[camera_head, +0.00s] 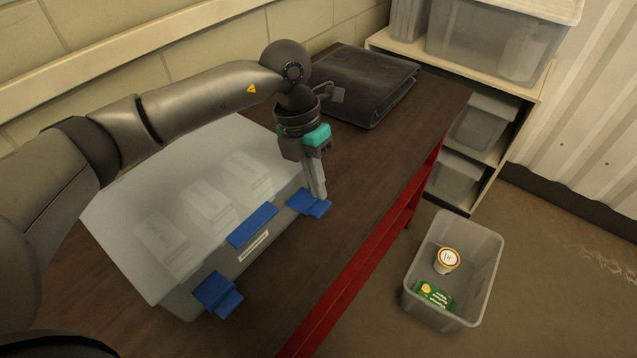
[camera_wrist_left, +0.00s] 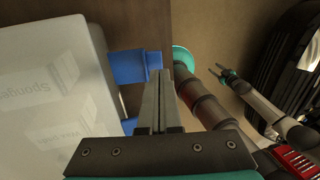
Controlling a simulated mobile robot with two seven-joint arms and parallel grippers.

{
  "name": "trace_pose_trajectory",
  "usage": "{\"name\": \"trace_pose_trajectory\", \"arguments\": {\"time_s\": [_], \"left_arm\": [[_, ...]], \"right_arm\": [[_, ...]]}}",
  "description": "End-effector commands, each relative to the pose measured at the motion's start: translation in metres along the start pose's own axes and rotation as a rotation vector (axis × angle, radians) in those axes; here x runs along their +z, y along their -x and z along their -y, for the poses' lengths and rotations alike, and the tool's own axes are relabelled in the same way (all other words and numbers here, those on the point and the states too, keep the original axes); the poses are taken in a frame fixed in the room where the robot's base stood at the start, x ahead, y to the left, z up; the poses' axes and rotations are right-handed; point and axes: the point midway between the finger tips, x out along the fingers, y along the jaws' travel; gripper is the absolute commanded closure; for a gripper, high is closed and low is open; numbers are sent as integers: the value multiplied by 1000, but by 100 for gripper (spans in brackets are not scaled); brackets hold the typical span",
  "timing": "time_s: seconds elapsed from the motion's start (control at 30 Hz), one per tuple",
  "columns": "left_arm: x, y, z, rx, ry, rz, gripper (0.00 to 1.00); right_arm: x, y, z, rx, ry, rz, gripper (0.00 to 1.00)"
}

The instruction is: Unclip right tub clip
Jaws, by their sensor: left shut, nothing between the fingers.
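A grey tub (camera_head: 180,305) with a frosted lid (camera_head: 130,190) stands on the dark bench. Its right blue clip (camera_head: 303,200) is on the front edge near the far right corner, with its flap jutting outward; I cannot tell whether it is latched. The left blue clip (camera_head: 217,293) is at the near corner. My left gripper (camera_head: 320,192) is shut and empty, its fingertips right at the right clip. In the left wrist view the shut fingers (camera_wrist_left: 163,78) are beside the blue clip (camera_wrist_left: 128,67). My right gripper (camera_wrist_left: 216,70) shows small there, apparently open, away from the tub.
A blue piece (camera_head: 252,226) sits mid-front on the tub above a white label. A folded dark cloth (camera_head: 365,82) lies behind my gripper. A clear bin (camera_head: 475,290) with a cup and a green packet stands on the floor beyond the red bench edge (camera_head: 350,285). Shelves with tubs stand behind.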

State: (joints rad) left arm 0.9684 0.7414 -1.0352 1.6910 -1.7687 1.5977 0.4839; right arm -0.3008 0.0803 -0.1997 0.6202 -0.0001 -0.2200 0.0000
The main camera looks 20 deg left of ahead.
Motion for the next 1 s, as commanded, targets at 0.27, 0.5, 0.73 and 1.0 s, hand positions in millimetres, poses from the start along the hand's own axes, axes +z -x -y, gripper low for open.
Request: {"name": "trace_pose_trajectory", "arguments": {"time_s": [0.27,0.5,0.73,1.0], "left_arm": [[0,0,-11,1,1,0,100],[0,0,-11,1,1,0,100],[1,19,-13,1,2,1,100],[1,51,12,0,-7,4,100]], "right_arm": [[0,-6,0,0,0,0,50],[0,-5,0,0,0,0,50],[-1,7,0,0,0,-1,50],[-1,15,-2,3,1,0,50]]}}
